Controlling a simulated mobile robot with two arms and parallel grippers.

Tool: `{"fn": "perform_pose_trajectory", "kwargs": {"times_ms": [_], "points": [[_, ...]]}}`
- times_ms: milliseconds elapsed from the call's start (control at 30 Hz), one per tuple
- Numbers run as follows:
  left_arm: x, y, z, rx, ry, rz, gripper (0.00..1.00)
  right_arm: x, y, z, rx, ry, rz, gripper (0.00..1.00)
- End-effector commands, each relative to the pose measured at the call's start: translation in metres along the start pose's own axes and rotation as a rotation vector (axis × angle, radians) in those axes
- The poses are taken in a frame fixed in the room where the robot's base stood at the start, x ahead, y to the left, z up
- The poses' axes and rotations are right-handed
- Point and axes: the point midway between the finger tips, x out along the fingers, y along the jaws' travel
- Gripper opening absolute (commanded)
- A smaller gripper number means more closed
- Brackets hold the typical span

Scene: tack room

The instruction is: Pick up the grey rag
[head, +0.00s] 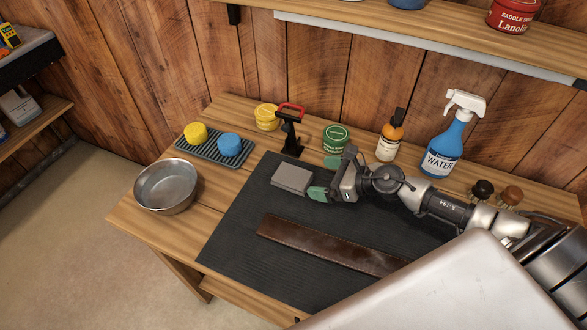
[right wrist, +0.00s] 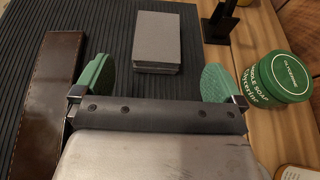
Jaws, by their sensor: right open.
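The grey rag (head: 292,179) is a folded, flat block lying on the dark ribbed mat (head: 235,226) near its back left part. It also shows in the right wrist view (right wrist: 157,40), ahead of the fingers and roughly centred between them. My right gripper (head: 326,178) comes in from the right with its green finger pads apart and nothing between them. It is just right of the rag in the head view; I see no contact. In the right wrist view the open gap (right wrist: 156,82) faces the rag. My left gripper is not in view.
A brown leather strap (head: 330,245) lies in front of the rag. A green soap tin (head: 336,138), amber bottle (head: 390,138) and blue spray bottle (head: 448,140) stand behind my right arm. A black stand (head: 289,138), sponge tray (head: 214,148) and metal bowl (head: 166,187) are left.

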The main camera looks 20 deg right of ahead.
Motion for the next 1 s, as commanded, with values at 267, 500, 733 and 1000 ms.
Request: {"fn": "perform_pose_trajectory", "kwargs": {"times_ms": [267, 500, 733, 1000], "points": [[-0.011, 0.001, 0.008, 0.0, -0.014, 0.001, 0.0, 0.035, 0.0, 0.002, 0.0, -0.001, 0.0, 1.0], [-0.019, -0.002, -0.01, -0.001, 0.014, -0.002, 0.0, 0.059, 0.001, 0.002, 0.004, -0.004, 0.001, 1.0], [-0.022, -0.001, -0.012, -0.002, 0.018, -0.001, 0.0, 0.086, 0.001, -0.001, 0.0, -0.001, 0.001, 1.0], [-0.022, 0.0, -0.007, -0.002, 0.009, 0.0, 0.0, 0.088, 0.001, -0.002, -0.002, 0.0, 0.002, 1.0]]}}
